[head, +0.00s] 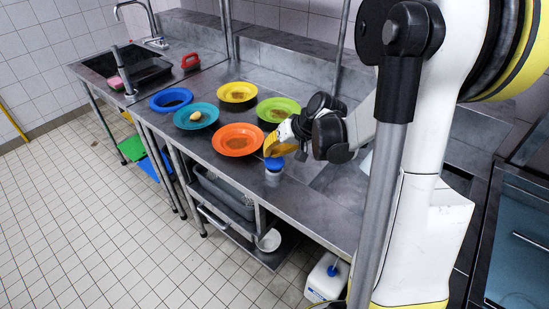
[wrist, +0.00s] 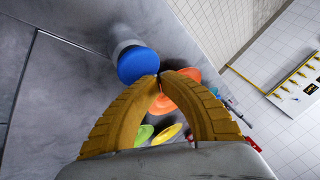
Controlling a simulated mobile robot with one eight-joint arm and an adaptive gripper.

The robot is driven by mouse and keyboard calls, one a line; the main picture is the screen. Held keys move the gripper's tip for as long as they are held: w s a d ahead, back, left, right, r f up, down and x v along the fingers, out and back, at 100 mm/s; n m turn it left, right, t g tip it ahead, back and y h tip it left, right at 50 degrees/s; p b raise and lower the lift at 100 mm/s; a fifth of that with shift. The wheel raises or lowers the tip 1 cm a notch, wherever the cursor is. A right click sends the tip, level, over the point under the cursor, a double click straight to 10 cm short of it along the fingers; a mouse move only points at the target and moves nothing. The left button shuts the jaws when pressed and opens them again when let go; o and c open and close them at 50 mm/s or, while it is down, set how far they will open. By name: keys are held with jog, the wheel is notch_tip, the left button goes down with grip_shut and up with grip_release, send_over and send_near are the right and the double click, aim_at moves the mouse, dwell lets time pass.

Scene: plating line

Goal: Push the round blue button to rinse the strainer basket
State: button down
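The round blue button (head: 274,163) is the domed top of a short pale post (head: 272,176) at the counter's front edge, right of the orange plate. My gripper (head: 272,149) is just above it. In the wrist view, the button (wrist: 138,65) lies past my fingertips (wrist: 161,75), slightly left, and the left finger covers a bit of its edge. The yellow fingertips meet with nothing held between them. I cannot tell whether they touch the button. I cannot make out a strainer basket for certain; my arm hides part of the counter on the right.
Orange (head: 237,139), green (head: 279,109), yellow (head: 238,92), teal (head: 196,116) and blue (head: 171,99) plates stand left of the button. A sink (head: 128,66) is at far left. A grey crate (head: 225,194) sits under the counter. A white canister (head: 326,279) is on the floor.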

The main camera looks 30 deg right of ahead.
aim_at(271, 160)
jog(key=shift+r, duration=0.1)
jog(key=shift+r+p, duration=1.8)
jog(key=shift+r, duration=0.65)
